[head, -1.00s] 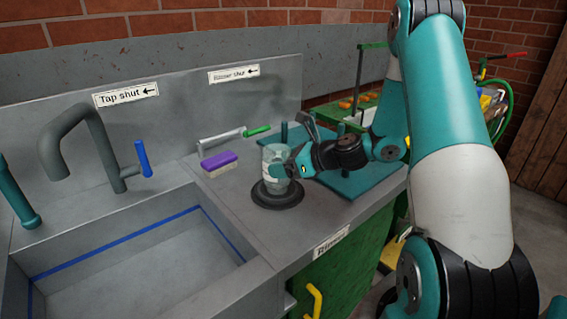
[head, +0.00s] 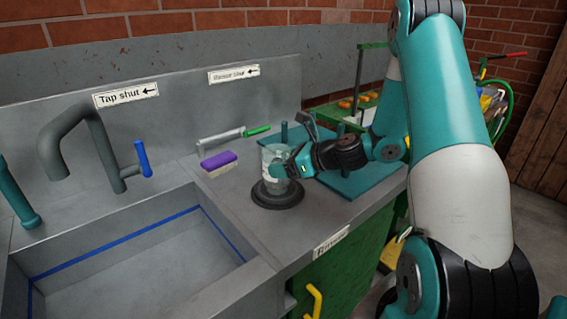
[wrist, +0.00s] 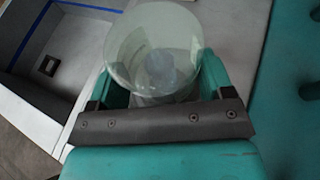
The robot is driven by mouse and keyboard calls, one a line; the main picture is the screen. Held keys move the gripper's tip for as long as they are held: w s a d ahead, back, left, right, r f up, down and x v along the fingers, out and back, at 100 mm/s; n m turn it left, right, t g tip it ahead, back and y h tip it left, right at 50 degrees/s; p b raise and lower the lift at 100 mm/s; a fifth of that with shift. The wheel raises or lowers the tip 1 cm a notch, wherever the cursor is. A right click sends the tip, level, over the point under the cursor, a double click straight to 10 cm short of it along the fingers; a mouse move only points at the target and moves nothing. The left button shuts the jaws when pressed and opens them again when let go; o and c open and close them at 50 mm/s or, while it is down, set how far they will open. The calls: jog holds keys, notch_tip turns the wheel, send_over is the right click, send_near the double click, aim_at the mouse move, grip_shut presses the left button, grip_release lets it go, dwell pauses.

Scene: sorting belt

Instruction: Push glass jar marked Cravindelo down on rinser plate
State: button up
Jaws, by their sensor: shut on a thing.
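The glass jar (head: 271,157) is clear, with a pale label on its side whose writing is too small to read. It stands over the round dark rinser plate (head: 277,198) on the counter, and appears upright. My gripper (head: 279,171) is shut on the jar from the right. In the wrist view the jar (wrist: 152,45) shows its round glass end toward the camera, between the two teal fingers of my gripper (wrist: 155,90). I cannot tell whether the jar's lower end presses on the plate, as the gripper partly hides it.
A sink basin (head: 140,262) with a grey tap (head: 103,150) and blue lever lies left. Signs read "Tap shut" (head: 126,95) and, less clearly, "Rinser shut" (head: 234,74).

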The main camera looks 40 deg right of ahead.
notch_tip(320, 180, up, 7)
jog(key=p, duration=0.8)
jog(key=shift+r, duration=0.1)
